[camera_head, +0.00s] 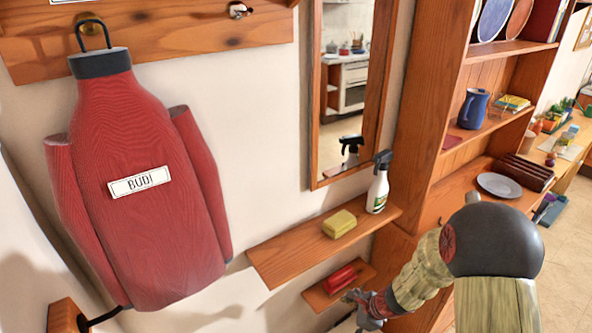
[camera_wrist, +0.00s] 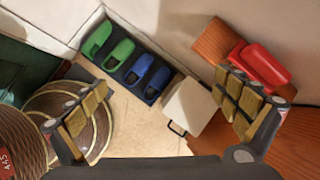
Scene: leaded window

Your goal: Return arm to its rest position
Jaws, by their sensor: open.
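My gripper (camera_head: 362,307) is low in the head view, at the end of my arm, beside the small lower shelf on the wall. In the wrist view my gripper (camera_wrist: 160,108) is open, with its two padded fingers spread wide and nothing between them. A red object (camera_head: 340,279) lies on the lower shelf (camera_head: 318,296), just behind my gripper. In the wrist view the red object (camera_wrist: 260,65) is beyond the right finger, apart from it as far as I can tell.
A yellow sponge (camera_head: 339,223) and a spray bottle (camera_head: 378,187) stand on the upper shelf (camera_head: 285,255). A red jacket (camera_head: 150,220) hangs at left. A tall wooden cabinet (camera_head: 420,120) is close to my arm. Green shoes (camera_wrist: 98,40), blue shoes (camera_wrist: 155,80) and a basket (camera_wrist: 20,140) are below.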

